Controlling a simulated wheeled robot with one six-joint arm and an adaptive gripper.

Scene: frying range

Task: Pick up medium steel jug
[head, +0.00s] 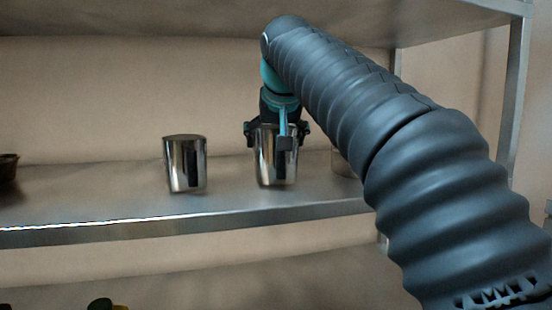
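A shiny steel jug (276,168) stands upright on the shelf, under my gripper (277,133). My gripper points down over its rim, with dark fingers at the left and right sides of its upper part. I cannot tell whether the fingers press on the jug or stand slightly apart from it. Another steel jug (185,165) stands upright to the left, clear of my gripper. A third metal vessel (341,163) stands to the right, mostly hidden behind my arm. Which one is the medium jug is not certain from size alone.
The metal shelf (110,212) has a front edge just before the jugs, and another shelf (150,18) hangs above. A dark container (8,168) sits at the far left. The shelf between it and the left jug is clear. An upright post (513,100) stands at right.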

